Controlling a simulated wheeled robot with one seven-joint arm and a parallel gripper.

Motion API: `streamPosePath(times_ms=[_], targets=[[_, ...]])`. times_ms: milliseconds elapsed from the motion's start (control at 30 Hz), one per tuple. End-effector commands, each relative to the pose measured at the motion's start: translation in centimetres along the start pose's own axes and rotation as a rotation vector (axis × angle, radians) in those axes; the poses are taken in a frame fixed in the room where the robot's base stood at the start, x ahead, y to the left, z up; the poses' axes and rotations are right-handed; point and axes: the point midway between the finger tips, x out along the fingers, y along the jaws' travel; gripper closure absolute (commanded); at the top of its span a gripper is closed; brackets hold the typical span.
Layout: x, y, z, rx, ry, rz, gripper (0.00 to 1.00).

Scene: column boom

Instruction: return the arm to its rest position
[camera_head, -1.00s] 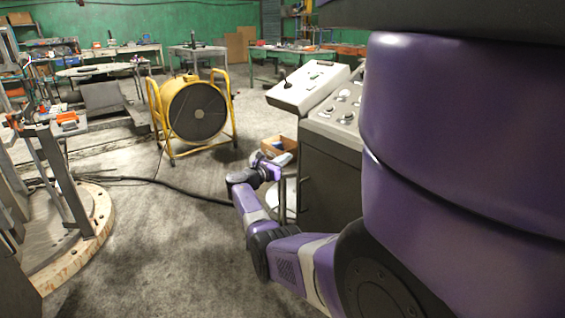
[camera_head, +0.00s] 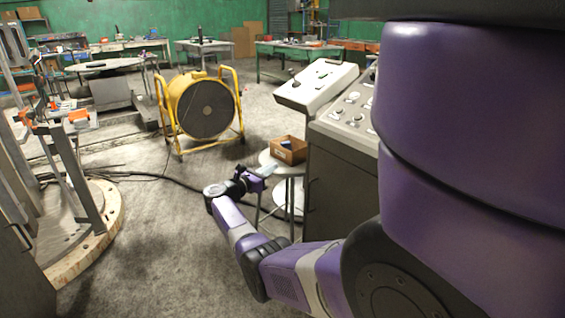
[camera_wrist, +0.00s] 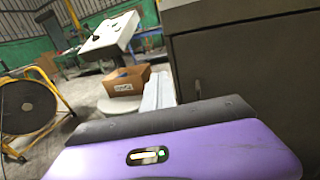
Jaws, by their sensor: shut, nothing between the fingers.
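My arm reaches forward and left from my purple column, with the elbow low and bent. My gripper (camera_head: 268,169) is at the arm's end, in front of a small round stool (camera_head: 270,160) beside the grey control console. Its pale fingers look closed together, with nothing held. In the wrist view my gripper's fingers (camera_wrist: 159,91) stand upright beyond the purple hand, close to the cabinet's left side. The gripper partly hides the stool in the head view.
An open cardboard box (camera_head: 289,150) sits on the stool. The control console (camera_head: 335,165) stands close at right. A yellow drum fan (camera_head: 205,105) stands behind, and a round wooden base (camera_head: 105,225) with metal posts is at left. Cables cross the floor; open floor lies at front left.

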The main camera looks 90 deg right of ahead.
Motion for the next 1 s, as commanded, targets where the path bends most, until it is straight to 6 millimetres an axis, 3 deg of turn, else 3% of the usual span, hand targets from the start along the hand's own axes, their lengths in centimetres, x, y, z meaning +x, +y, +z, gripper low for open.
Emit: streamPosePath(times_ms=[233, 667, 767, 867, 1000], targets=[[-2.5, 0.6, -0.1, -0.001, 0.001, 0.001, 1.0], [-2.7, 1.1, -0.1, 0.055, 0.003, 0.017, 1.0], [-2.8, 2.6, -0.6, 0.165, 0.042, 0.074, 1.0], [-3.1, 5.2, 0.1, 0.368, 0.117, 0.158, 1.0], [-5.5, 7.6, -1.7, 0.65, 0.272, 0.285, 1.0]])
